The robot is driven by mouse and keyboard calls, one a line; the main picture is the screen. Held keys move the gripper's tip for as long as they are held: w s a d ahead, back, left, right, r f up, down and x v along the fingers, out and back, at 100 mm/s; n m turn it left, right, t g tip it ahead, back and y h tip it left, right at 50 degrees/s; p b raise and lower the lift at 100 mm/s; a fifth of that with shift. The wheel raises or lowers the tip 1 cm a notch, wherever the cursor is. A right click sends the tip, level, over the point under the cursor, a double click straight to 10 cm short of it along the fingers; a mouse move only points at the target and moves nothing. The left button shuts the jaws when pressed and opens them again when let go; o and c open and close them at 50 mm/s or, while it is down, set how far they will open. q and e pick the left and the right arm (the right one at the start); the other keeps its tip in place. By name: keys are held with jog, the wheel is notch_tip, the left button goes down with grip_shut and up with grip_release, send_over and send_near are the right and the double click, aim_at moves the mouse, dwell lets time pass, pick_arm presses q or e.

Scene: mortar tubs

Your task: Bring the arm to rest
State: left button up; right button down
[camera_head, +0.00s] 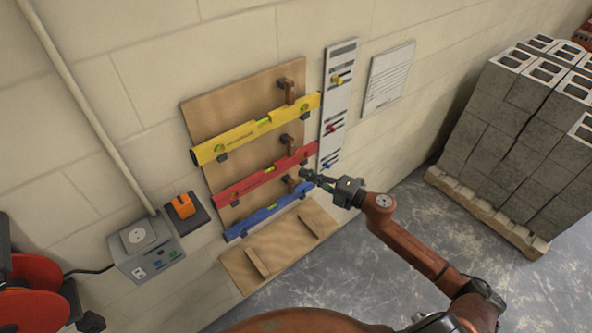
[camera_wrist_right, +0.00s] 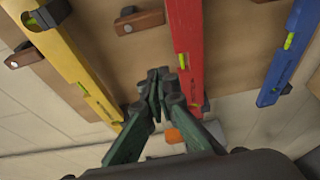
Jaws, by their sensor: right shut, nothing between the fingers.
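My right gripper (camera_head: 308,175) is shut and empty in front of the wall board. In the head view it shows near the right ends of the red level (camera_head: 262,176) and the blue level (camera_head: 268,213). In the right wrist view its closed fingers (camera_wrist_right: 158,82) stand in front of the board, between the yellow level (camera_wrist_right: 62,55) and the red level (camera_wrist_right: 186,45); I cannot tell whether they touch anything. The right arm (camera_head: 415,250) reaches up from the lower right. My left gripper is not in view.
The yellow level (camera_head: 255,130) hangs at the top of the wooden board (camera_head: 215,108). A grey strip (camera_head: 338,100) with coloured pegs and a paper sheet (camera_head: 389,78) are to its right. Concrete blocks (camera_head: 500,120) stand on a pallet at right. A grey box (camera_head: 147,252) is at left.

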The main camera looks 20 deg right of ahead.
jog(key=shift+s+d, duration=0.25)
jog(key=shift+s, duration=0.05)
